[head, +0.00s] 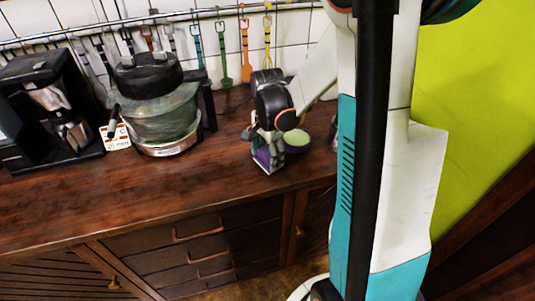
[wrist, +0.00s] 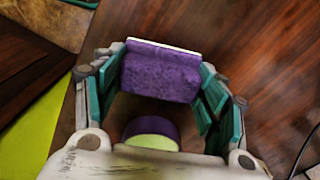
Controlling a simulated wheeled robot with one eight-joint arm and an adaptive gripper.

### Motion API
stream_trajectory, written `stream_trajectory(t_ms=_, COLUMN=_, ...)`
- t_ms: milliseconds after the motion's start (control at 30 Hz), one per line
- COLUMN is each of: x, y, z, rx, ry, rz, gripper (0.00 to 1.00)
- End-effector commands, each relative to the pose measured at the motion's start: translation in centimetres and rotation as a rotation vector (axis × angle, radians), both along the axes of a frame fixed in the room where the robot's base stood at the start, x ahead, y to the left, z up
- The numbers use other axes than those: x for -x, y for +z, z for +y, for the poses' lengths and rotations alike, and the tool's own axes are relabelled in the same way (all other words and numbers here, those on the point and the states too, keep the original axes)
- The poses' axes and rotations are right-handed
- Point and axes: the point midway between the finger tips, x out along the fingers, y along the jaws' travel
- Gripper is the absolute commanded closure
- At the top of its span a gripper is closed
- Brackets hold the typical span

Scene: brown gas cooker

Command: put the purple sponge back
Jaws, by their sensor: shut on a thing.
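The purple sponge (wrist: 160,74) is a block with a pale layer along its far edge. In the wrist view it sits between the fingers of my gripper (wrist: 162,70), which is shut on it. In the head view my gripper (head: 267,138) points down over the wooden counter, with the sponge (head: 264,158) showing purple between its fingers. The sponge is at or just above the counter; I cannot tell whether it touches. A small round thing with a green top and purple side (wrist: 152,129) is close by; it also shows right of my gripper in the head view (head: 297,140).
A glass-bodied pot-like appliance with a black lid (head: 155,105) and a black coffee machine (head: 50,110) stand to the left. A small white card (head: 115,136) is between them. Utensils (head: 245,50) hang from a rail behind. The front of the wooden counter (head: 130,195) is clear.

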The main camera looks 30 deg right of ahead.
Motion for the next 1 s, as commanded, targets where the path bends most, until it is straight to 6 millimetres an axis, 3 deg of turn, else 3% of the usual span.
stream_trajectory(t_ms=1000, x=0.0, y=-1.3, z=0.0, rx=0.000, ry=0.000, rz=0.000, gripper=0.53)
